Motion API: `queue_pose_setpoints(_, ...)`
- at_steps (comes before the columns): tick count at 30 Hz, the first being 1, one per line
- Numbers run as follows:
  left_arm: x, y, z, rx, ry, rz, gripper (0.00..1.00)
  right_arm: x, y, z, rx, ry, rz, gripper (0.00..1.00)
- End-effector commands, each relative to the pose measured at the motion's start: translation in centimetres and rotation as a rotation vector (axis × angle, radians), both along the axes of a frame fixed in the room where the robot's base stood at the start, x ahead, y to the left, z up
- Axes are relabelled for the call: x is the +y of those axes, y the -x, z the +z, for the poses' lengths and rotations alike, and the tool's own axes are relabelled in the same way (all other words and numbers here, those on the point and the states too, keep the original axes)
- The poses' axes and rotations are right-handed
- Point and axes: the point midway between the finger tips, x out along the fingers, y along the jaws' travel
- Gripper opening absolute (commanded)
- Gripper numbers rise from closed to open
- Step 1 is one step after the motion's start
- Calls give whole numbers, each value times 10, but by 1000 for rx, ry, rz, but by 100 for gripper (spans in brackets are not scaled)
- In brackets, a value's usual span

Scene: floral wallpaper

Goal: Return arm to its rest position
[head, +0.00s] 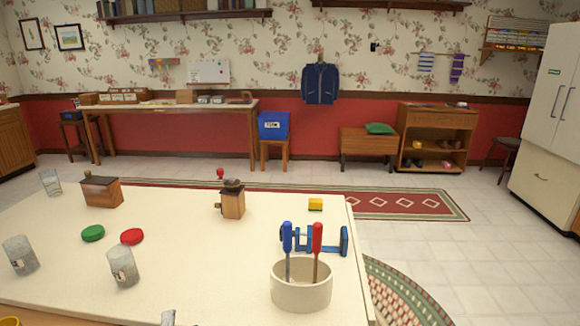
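Neither of my arms nor my grippers shows clearly in the head view. The cream table (200,265) is in front of me. On it is a white round pot (300,292) holding a blue-handled tool (287,240) and a red-handled tool (317,240), both upright. A blue clamp-like tool (343,242) lies behind the pot. A small grey piece (168,318) is cut off at the bottom edge, and I cannot tell what it is.
The table's middle is clear. Open floor (470,250) lies to the right.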

Motion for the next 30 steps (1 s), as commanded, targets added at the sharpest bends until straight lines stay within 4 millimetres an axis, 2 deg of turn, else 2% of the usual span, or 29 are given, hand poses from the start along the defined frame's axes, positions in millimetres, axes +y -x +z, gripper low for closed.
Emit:
queue_pose_setpoints(2, -24, 11, -16, 83, -315, -65, 58, 1, 0, 5, 1, -3, 0, 16)
queue_pose_setpoints(4, -43, 23, -41, 158, -606, -129, 58, 2, 2, 8, 4, -7, -1, 16)
queue_pose_setpoints(7, -59, 47, -90, 263, -1025, -229, 58, 3, 7, 10, 12, -13, -1, 16)
queue_pose_setpoints(9, -61, 69, -128, 330, -1307, -308, 58, 3, 11, 10, 20, -17, -1, 16)
queue_pose_setpoints(12, -51, 101, -176, 409, -1649, -417, 58, 4, 15, 10, 27, -20, -2, 16)
queue_pose_setpoints(15, -35, 127, -209, 460, -1890, -504, 58, 4, 15, 13, 26, -23, -3, 16)
queue_pose_setpoints(18, -23, 144, -228, 490, -2033, -563, 58, 4, 15, 14, 26, -25, -2, 16)
queue_pose_setpoints(21, -17, 151, -236, 501, -2097, -590, 58, 4, 15, 13, 27, -24, -2, 16)
queue_pose_setpoints(30, -17, 151, -236, 501, -2097, -590, 58, 4, 15, 13, 27, -24, -2, 16)
